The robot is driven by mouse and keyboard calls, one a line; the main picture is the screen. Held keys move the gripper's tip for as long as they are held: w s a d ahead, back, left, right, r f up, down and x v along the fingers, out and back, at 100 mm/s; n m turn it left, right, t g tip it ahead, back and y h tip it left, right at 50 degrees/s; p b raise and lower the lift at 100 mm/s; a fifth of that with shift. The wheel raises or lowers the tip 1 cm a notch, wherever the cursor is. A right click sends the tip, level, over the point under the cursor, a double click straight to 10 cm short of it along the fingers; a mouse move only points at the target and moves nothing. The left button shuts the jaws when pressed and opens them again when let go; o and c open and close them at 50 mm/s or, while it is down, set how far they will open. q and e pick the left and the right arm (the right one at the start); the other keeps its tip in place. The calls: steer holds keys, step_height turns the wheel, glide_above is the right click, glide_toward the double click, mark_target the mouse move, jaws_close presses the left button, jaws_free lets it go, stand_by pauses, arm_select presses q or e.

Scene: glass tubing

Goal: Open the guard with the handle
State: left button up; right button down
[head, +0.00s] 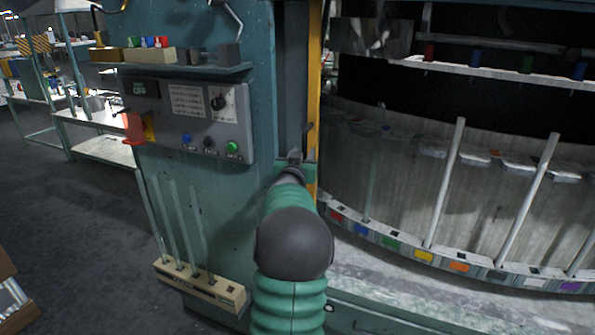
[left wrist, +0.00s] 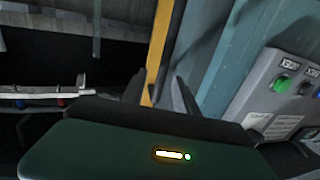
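The guard's yellow edge (head: 314,75) runs upright between the teal cabinet and the machine's opening. A small dark upright piece (head: 308,138), perhaps the handle, shows beside this edge just above my left gripper. My left gripper (head: 296,158) is at the end of my green arm, close to the yellow edge; whether it touches is unclear. In the left wrist view its two dark fingers (left wrist: 160,92) are apart, with the yellow edge (left wrist: 163,50) showing beyond and between them. I see nothing clearly held. My right gripper is not in view.
A control panel (head: 203,118) with a knob and buttons is on the cabinet, left of my arm. A rack of glass rods (head: 200,284) sits low on the left. The opening at right holds slanted rods (head: 445,185) above a colour-marked rim (head: 424,256).

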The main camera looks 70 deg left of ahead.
arm_select(q)
steer(key=b+v, duration=0.1)
steer(key=v, duration=1.1)
steer(key=shift+d+b, duration=0.3)
steer(key=shift+b, duration=0.05)
steer(key=shift+s+a, duration=0.1)
steer(key=w+d+f+m+h, duration=0.3)
steer(key=w+d+f+h, duration=0.2)
steer(key=w+d+f, duration=0.55)
steer(key=w+d+f+m+h, duration=0.2)
steer(key=w+d+f+h, duration=0.2)
steer(key=w+d+f, duration=0.65)
steer(key=s+d+f+m+g+h, duration=0.2)
steer(key=s+d+f, duration=0.1)
steer(key=d, duration=0.7)
steer(key=s+d+f+m+g+h, duration=0.2)
steer(key=s+d+f, duration=0.2)
steer(key=d, duration=0.7)
steer(key=s+d+f+m+g+h, duration=0.2)
steer(key=s+d+f+m, duration=0.1)
steer(key=d, duration=0.7)
steer(key=shift+s+d+f+h, duration=0.2)
steer(key=shift+f+h, duration=0.2)
steer(key=shift+f, duration=0.35)
